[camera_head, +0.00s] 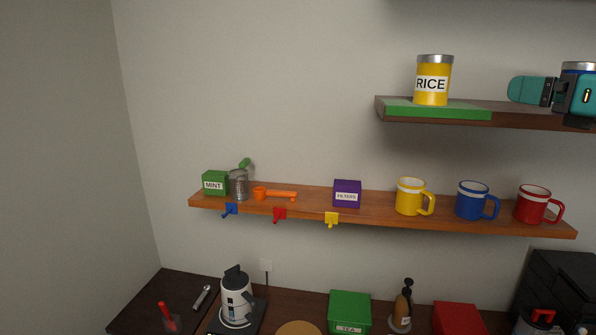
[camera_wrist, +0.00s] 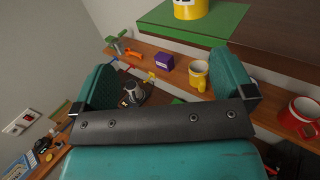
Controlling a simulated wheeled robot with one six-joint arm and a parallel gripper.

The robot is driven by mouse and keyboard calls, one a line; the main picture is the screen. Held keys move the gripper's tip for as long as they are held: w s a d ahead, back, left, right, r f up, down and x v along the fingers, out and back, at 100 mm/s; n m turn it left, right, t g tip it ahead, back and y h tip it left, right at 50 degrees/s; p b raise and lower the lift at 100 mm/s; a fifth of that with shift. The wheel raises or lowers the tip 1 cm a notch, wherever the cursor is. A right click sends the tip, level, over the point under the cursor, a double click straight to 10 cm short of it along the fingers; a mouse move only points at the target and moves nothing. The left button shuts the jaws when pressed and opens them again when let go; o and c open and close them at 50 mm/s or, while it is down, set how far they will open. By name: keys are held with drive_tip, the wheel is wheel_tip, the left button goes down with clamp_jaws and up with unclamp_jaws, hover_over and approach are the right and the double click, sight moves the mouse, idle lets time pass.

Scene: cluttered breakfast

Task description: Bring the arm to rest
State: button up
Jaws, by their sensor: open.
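My gripper (camera_head: 532,90) is at the upper right in the head view, in front of the right part of the upper shelf (camera_head: 540,115). In the wrist view its two teal fingers stand wide apart, with the gap (camera_wrist: 162,66) between them empty. A yellow RICE canister (camera_head: 431,80) stands upright on a green mat (camera_head: 470,109) on the upper shelf, left of my gripper and apart from it. A silver-lidded canister (camera_head: 578,66) is mostly hidden behind my gripper; I cannot tell whether they touch.
The lower shelf (camera_head: 380,213) holds a MINT box (camera_head: 215,184), a tin, an orange scoop, a FILTERS box (camera_head: 347,194) and yellow, blue and red (camera_head: 533,205) mugs. Below, the counter holds a kettle (camera_head: 236,298), a TEA box (camera_head: 349,310) and more. The wall left of the shelves is bare.

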drive_tip(key=s+a+f+n+g+b, duration=0.4)
drive_tip(key=a+f+n+b, duration=0.1)
drive_tip(key=a+f+n, duration=0.5)
drive_tip(key=s+a+f+n+g+b, duration=0.3)
drive_tip(key=a+f+n+g+b, duration=0.25)
drive_tip(key=a+f+n, duration=0.5)
drive_tip(key=s+a+f+n+g+h+b, duration=0.1)
drive_tip(key=s+f+n+g+h+b, duration=0.1)
drive_tip(key=s+f+n, duration=0.6)
drive_tip(key=s+a+f+n+g+h+b, duration=0.2)
drive_tip(key=s+f+n+g+b, duration=0.2)
drive_tip(key=s+f+n+b, duration=0.3)
drive_tip(key=s+f+n, duration=0.2)
drive_tip(key=s+f, duration=0.2)
drive_tip(key=f, duration=0.2)
drive_tip(key=shift+f, duration=0.4)
drive_tip(key=shift+g, duration=0.25)
